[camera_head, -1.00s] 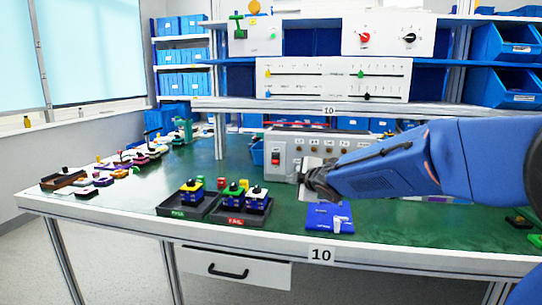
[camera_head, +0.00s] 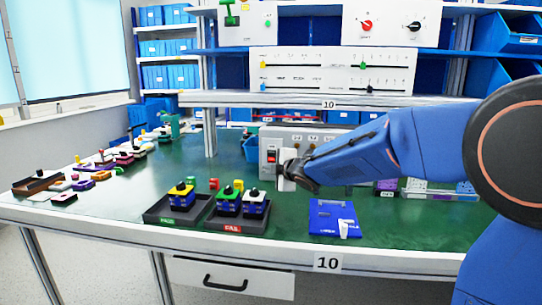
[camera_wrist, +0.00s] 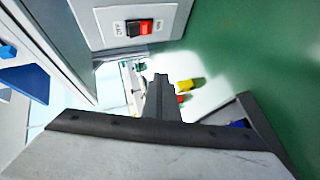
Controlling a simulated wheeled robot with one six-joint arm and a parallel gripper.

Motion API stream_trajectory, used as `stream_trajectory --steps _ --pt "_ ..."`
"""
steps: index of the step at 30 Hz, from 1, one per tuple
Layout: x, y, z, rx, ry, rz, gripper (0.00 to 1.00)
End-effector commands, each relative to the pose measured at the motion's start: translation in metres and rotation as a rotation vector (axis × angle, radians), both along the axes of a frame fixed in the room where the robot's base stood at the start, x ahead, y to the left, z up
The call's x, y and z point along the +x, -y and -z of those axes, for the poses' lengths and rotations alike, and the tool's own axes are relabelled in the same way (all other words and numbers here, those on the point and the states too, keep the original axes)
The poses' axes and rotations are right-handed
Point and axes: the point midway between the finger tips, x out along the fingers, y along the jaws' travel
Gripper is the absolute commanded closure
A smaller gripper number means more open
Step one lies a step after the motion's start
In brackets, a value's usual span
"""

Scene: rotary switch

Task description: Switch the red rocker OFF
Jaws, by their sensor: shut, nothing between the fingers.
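The red rocker (camera_head: 272,156) is on the left part of the front of a grey control box (camera_head: 268,140) standing on the green bench. In the wrist view the rocker (camera_wrist: 141,28) shows a red half and a black half in a white plate with small lettering. Which side is pressed in is too small to tell. My gripper (camera_head: 286,180) is shut and empty, just right of and slightly below the rocker in the head view. In the wrist view its closed fingers (camera_wrist: 161,98) point past the box face, apart from the rocker. My arm hides much of the box's right side.
Two black trays, PASS (camera_head: 160,217) and FAIL (camera_head: 228,227), stand at the front with buttoned blocks. A blue plate (camera_head: 322,222) lies right of them. Slider panels (camera_head: 340,70) hang above. Small coloured parts lie at left.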

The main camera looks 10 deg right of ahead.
Motion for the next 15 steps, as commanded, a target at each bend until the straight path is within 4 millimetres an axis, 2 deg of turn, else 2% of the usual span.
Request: stream_trajectory --steps 15 --pt "0.054 0.016 -0.008 -0.001 0.000 0.001 1.00"
